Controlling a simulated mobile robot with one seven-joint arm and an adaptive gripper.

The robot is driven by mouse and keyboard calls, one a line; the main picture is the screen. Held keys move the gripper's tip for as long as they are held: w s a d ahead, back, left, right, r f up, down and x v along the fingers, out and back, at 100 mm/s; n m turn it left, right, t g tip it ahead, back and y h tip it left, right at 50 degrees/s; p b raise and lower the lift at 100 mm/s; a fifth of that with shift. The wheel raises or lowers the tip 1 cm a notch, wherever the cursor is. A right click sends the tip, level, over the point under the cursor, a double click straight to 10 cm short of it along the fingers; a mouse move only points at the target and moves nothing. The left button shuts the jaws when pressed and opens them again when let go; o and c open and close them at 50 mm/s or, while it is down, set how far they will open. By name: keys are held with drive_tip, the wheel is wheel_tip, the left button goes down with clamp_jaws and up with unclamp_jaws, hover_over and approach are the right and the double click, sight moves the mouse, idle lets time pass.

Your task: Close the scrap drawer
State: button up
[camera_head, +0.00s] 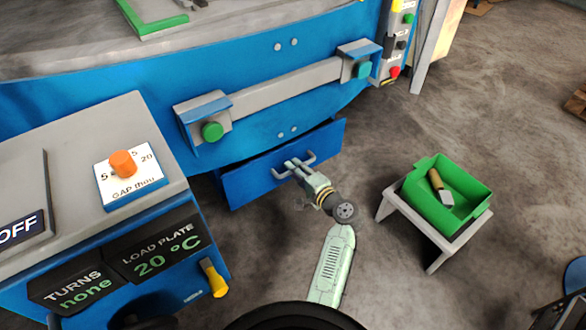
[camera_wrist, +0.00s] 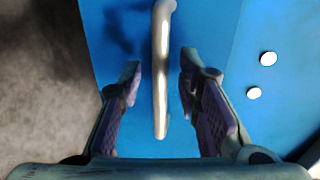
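The blue scrap drawer (camera_head: 262,178) sits low in the blue machine and stands out a little from its front, so it is partly open. Its grey bar handle (camera_head: 296,163) is on the drawer front. My gripper (camera_head: 297,166) is at the handle. In the wrist view, the handle (camera_wrist: 161,70) runs between the two open fingers of my gripper (camera_wrist: 160,75), with a gap on each side. The blue drawer front (camera_wrist: 220,45) fills the area behind it. The drawer's inside is mostly hidden.
A green tray (camera_head: 417,207) with a wooden-handled tool (camera_head: 438,186) stands on a small stool (camera_head: 435,267) to the right. A control console (camera_head: 70,190) with an orange knob (camera_head: 123,163) is at left. Bare concrete floor lies between drawer and stool.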

drive_tip(key=shift+w+a+f, duration=0.1)
drive_tip(key=shift+w+a, duration=0.3)
drive_tip(key=shift+w, duration=0.1)
clamp_jaws()
idle(0.6)
